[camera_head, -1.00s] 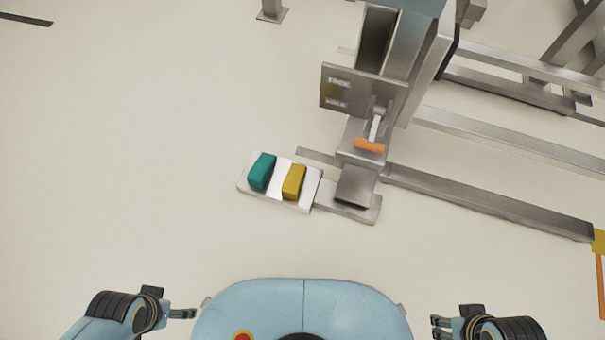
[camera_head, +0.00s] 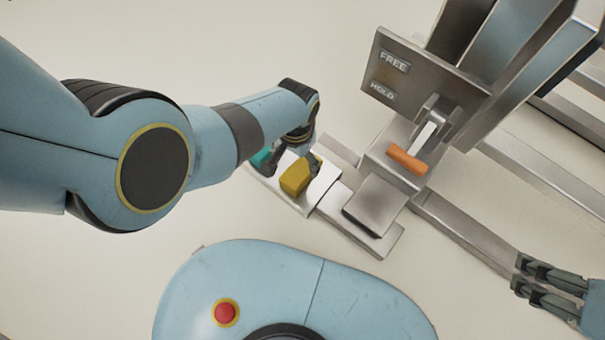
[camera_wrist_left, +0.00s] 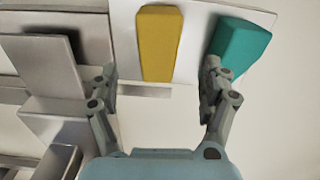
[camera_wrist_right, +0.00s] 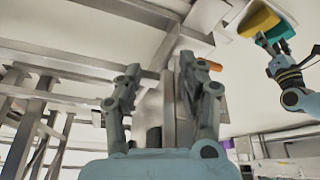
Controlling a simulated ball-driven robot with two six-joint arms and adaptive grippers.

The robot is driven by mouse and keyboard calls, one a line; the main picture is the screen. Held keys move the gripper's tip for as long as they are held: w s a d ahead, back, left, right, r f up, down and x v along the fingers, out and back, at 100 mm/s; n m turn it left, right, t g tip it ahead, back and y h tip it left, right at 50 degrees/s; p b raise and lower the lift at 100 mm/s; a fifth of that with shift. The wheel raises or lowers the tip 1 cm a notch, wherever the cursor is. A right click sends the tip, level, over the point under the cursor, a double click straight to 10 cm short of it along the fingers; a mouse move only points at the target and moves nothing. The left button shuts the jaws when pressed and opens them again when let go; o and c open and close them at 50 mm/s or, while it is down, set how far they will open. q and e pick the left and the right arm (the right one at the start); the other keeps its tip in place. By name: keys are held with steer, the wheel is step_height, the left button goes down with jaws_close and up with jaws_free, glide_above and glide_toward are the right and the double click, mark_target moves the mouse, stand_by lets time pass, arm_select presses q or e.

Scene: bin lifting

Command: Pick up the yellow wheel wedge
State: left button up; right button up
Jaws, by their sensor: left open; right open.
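The yellow wheel wedge (camera_head: 295,178) lies on a white tray (camera_head: 327,178) in the head view. It also shows in the left wrist view (camera_wrist_left: 159,42), ahead of and between my open left fingers. My left gripper (camera_head: 293,164) is at the wedge, open and empty; one finger hides part of the tray. In the left wrist view my left gripper (camera_wrist_left: 158,82) has its right finger close to the teal wedge (camera_wrist_left: 239,45); I cannot tell whether they touch. My right gripper (camera_head: 518,275) is open and empty at the right, far from the wedge.
A metal stand with a FREE/HOLD plate (camera_head: 388,80), an orange-handled lever (camera_head: 407,159) and a metal pedal (camera_head: 375,206) is right of the tray. Metal rails (camera_head: 470,237) run to the right. Floor left of the tray is clear.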

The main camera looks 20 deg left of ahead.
mark_target(299, 170)
arm_select(q)
step_height(299, 170, down, 2)
steer(key=shift+f+b, duration=0.1)
steer(key=shift+b, duration=0.5)
steer(key=shift+f, duration=0.25)
steer(key=shift+f+b, duration=0.65)
steer(key=shift+b, duration=0.2)
steer(key=shift+w+d+f+b, duration=0.15)
steer(key=shift+f+b, duration=0.7)
arm_select(e)
step_height(299, 170, down, 8)
steer(key=t, duration=0.6)
arm_select(q)
steer(key=shift+f, duration=0.25)
steer(key=shift+w+f+b, duration=0.1)
steer(key=shift+f+b, duration=0.75)
steer(key=shift+b, duration=0.15)
steer(key=c, duration=1.6)
arm_select(e)
steer(key=w+a+r+t+y, duration=0.1)
steer(key=w+r+t, duration=0.4)
steer(key=r, duration=0.1)
steer(key=shift+w+r+n, duration=0.35)
steer(key=shift+r+n, duration=0.05)
arm_select(q)
steer(key=shift+r, duration=0.1)
arm_select(e)
steer(key=shift+a, duration=0.1)
